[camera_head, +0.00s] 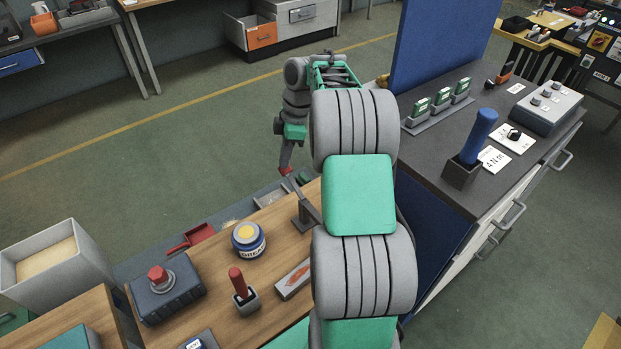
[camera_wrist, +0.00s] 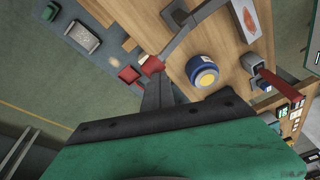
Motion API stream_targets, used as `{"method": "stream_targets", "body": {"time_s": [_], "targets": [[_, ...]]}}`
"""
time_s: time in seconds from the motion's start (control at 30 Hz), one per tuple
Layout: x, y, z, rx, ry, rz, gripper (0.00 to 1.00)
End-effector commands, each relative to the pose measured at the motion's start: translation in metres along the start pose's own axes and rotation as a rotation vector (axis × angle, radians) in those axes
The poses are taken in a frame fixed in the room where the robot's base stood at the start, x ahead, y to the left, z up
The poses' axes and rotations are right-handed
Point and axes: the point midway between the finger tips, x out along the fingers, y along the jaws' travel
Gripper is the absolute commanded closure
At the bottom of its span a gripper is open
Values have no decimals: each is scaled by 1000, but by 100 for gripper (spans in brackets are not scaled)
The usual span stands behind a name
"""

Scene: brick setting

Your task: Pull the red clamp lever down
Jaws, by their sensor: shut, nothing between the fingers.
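The clamp lever is a grey bar (camera_wrist: 195,28) with a red grip (camera_wrist: 152,65) at its end. In the head view the red grip (camera_head: 286,161) stands beyond the far edge of the wooden bench, and the bar slopes down to a grey stand (camera_head: 303,217) on the bench. My gripper (camera_wrist: 157,82) is shut and empty. Its dark fingertips are right at the red grip in the wrist view; I cannot tell whether they touch it. In the head view my fingers are hard to make out, close above the grip.
On the wooden bench stand a blue and white tin (camera_head: 248,239), a red handle in a grey holder (camera_head: 241,287) and a grey box with a red knob (camera_head: 165,288). A red scoop (camera_head: 194,240) lies beyond. A dark-topped cabinet (camera_head: 440,170) is to the right.

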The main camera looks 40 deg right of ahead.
Motion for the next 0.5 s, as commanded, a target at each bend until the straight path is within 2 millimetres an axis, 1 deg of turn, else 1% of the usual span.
{"method": "stream_targets", "body": {"time_s": [0.2,0.5], "targets": [[8,6,-4,-4,2,0,100],[12,7,-5,-5,4,0,100]]}}
